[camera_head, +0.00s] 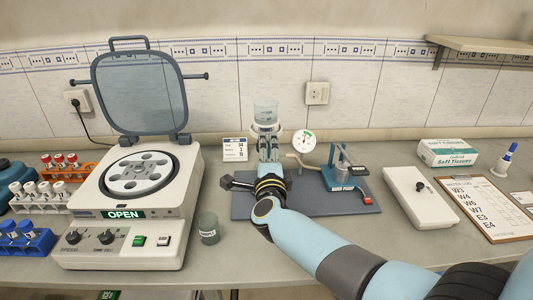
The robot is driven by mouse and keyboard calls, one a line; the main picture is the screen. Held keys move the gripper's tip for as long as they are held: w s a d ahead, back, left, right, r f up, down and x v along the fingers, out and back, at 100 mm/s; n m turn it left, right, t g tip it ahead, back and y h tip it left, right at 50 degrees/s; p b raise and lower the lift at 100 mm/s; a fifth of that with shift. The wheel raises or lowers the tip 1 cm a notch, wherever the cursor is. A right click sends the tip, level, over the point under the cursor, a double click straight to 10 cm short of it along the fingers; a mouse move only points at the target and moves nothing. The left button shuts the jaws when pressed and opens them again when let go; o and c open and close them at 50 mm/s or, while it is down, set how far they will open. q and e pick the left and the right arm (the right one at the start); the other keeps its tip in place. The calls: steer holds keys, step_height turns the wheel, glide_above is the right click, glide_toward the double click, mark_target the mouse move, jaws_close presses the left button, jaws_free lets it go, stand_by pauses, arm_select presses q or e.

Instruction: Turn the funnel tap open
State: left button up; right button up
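The clear funnel (265,110) stands upright in a ring holder on the grey mat (335,199), in the middle of the bench. My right arm comes in from the lower right, and its wrist covers the area below the funnel. The funnel tap cannot be made out; my wrist blocks that area. My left gripper is not in view.
A centrifuge (75,257) with its lid raised stands left. A hand pump (340,176) and round gauge (304,141) are right of the funnel. A white device (420,197) and clipboard (487,209) lie farther right.

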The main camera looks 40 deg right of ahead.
steer(key=v, duration=1.1)
steer(key=shift+s+a, duration=0.3)
